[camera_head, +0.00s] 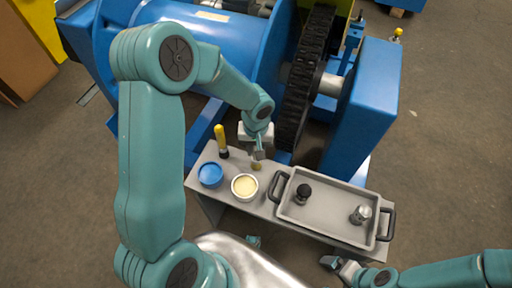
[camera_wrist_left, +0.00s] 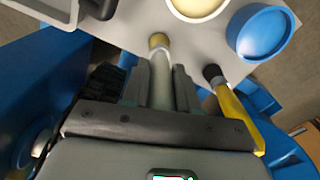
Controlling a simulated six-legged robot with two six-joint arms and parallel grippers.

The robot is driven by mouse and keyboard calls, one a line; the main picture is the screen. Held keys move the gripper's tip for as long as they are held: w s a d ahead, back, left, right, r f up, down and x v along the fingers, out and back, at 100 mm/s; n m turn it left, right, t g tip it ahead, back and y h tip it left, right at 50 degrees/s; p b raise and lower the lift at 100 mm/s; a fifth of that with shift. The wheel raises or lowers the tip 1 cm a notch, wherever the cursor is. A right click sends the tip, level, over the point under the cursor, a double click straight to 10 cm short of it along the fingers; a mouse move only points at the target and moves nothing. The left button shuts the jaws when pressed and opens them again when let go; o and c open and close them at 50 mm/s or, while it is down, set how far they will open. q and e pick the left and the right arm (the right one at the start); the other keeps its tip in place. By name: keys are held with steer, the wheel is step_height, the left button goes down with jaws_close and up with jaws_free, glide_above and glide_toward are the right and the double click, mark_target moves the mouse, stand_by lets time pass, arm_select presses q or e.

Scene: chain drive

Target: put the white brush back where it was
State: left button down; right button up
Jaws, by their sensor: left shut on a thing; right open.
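My left gripper (camera_head: 258,150) is shut on the white brush, over the back edge of the grey bench (camera_head: 230,206). In the left wrist view the pale handle of the white brush (camera_wrist_left: 160,88) sits between the fingers, with its tan bristles pointing at the bench. In the head view the fingers hide most of the white brush, and its bristle end (camera_head: 256,166) shows just below them. I cannot tell whether the bristles touch the bench. My right gripper (camera_head: 338,266) is open and empty in front of the bench.
A yellow brush (camera_head: 220,138) stands with its black end down, left of the gripper. A blue lid or tub (camera_head: 210,174) and an open tub of cream paste (camera_head: 244,187) are in front. A grey tray (camera_head: 325,229) fills the right side. A black chain wheel (camera_head: 305,80) rises behind.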

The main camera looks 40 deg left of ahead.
arm_select(q)
steer(key=c, duration=0.9)
jaws_free()
steer(key=shift+o, duration=0.2)
steer(key=shift+r+p, duration=0.35)
steer(key=shift+p, duration=0.05)
step_height(320, 180, up, 12)
steer(key=shift+f+p, duration=0.25)
steer(key=shift+p, duration=0.55)
